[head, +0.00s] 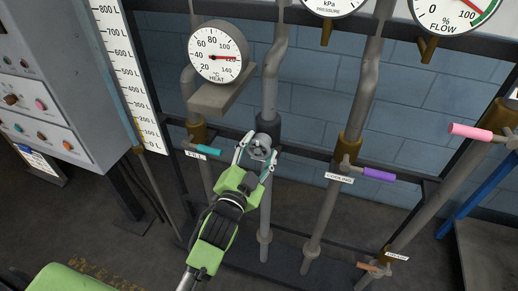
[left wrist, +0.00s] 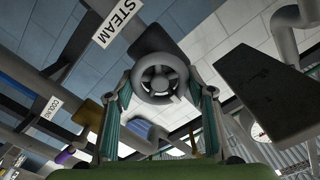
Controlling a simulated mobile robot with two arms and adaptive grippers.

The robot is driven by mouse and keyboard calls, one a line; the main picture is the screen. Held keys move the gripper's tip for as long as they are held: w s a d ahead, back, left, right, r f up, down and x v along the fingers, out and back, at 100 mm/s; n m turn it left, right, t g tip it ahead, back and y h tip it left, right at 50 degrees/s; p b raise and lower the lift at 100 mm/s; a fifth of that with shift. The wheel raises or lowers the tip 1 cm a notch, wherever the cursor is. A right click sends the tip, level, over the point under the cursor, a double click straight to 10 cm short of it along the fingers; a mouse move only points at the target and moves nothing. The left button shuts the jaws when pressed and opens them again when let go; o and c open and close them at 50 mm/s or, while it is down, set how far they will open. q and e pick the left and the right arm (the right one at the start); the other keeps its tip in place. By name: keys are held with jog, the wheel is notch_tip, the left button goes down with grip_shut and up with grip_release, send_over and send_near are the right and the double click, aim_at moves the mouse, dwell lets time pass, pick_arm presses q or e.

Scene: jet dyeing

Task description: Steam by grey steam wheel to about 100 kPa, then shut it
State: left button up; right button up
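The grey steam wheel (head: 261,147) sits on a vertical pipe in the middle of the head view. In the left wrist view the wheel (left wrist: 161,77) faces me, with a STEAM label (left wrist: 117,22) at its upper left. My left gripper (head: 255,158) is at the wheel, its fingers spread on either side of it. In the left wrist view the gripper (left wrist: 160,88) shows a small gap beside the wheel; contact is not clear. The kPa pressure dial (head: 333,5) is cut off at the top edge, so its needle is hidden. My right gripper is out of view.
A teal FILL handle (head: 209,149) is left of the wheel, a purple COOLING handle (head: 378,174) right of it. A pink handle (head: 470,131) is farther right. The heat dial (head: 218,52) and its grey bracket (head: 222,93) are above left. A control cabinet (head: 50,80) stands left.

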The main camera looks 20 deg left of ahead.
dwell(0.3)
pick_arm(q)
jog(key=n+p, duration=0.2)
jog(key=n, duration=0.1)
jog(key=shift+r+n, duration=0.15)
jog(key=shift+n, duration=0.25)
jog(key=n+p, duration=0.2)
jog(key=n, duration=0.2)
jog(key=shift+a+n, duration=0.15)
jog(key=shift+n, duration=0.25)
jog(key=o, duration=1.1)
jog(key=s, duration=1.2)
jog(key=shift+a, duration=0.2)
